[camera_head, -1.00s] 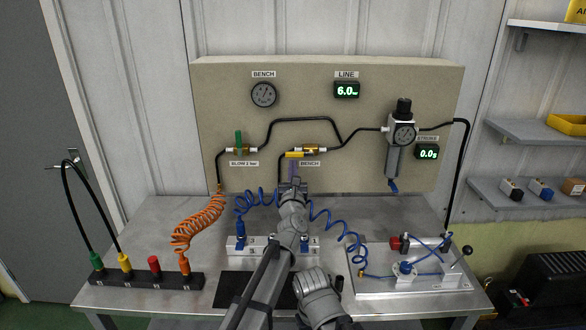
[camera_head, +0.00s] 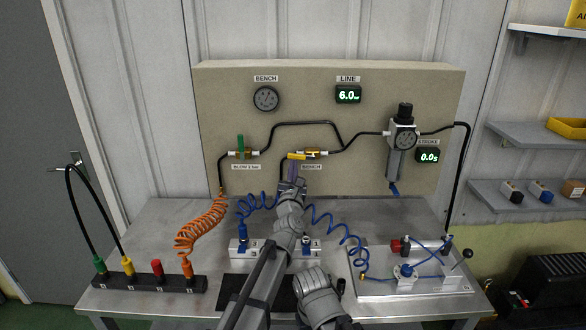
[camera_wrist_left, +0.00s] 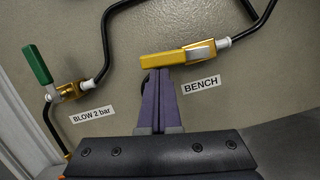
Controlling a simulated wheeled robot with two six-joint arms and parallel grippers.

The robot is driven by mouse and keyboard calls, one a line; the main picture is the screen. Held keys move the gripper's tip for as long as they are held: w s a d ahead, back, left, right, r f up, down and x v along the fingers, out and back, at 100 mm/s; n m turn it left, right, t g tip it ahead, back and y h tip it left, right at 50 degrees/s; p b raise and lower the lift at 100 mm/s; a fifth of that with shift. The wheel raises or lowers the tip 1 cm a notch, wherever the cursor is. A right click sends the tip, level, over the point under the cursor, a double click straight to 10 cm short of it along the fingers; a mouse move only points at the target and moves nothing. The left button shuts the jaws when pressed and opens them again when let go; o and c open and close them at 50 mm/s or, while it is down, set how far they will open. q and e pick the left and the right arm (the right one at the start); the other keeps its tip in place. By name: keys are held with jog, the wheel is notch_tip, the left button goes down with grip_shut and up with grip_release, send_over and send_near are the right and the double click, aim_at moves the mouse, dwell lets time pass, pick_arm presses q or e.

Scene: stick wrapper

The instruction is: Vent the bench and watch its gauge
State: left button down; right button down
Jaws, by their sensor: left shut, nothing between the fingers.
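The bench valve has a yellow handle (camera_head: 297,156) lying roughly along its pipe, beside the BENCH label (camera_head: 311,168). The handle is larger in the left wrist view (camera_wrist_left: 163,65). My left gripper (camera_head: 293,170) is shut and empty, its purple fingertips (camera_wrist_left: 160,72) just under the handle; whether they touch it I cannot tell. The round bench gauge (camera_head: 266,98) is on the board at upper left; its needle is too small to read. The line display (camera_head: 348,94) shows 6.0. My right gripper is not in view.
The blow valve's green handle (camera_head: 240,146) stands upright to the left, with an orange coiled hose (camera_head: 201,226) below. A regulator (camera_head: 403,145) hangs at right, near a stroke display (camera_head: 428,156) reading 0.0. Blue coiled hoses (camera_head: 338,233) cross the table around my arm.

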aim_at(293, 155)
pick_arm(q)
jog(key=r+m+p, duration=0.1)
jog(key=m, duration=0.1)
jog(key=r+m+h+p, duration=0.1)
jog(key=m, duration=0.1)
jog(key=shift+a+r+g, duration=0.2)
jog(key=shift+g, duration=0.1)
jog(key=r+m+p, duration=0.1)
jog(key=m, duration=0.1)
jog(key=r+m+h+p, duration=0.1)
jog(key=m+p, duration=0.1)
jog(key=shift+d+g, duration=0.2)
jog(key=shift+g, duration=0.1)
jog(key=m+p, duration=0.1)
jog(key=m, duration=0.1)
jog(key=d+r+m+g+h+p, duration=0.1)
jog(key=m+p, duration=0.1)
jog(key=m, duration=0.1)
jog(key=d+r+m+p, duration=0.1)
jog(key=m+p, duration=0.1)
jog(key=shift+r+m+g, duration=0.1)
jog(key=shift+m+g, duration=0.2)
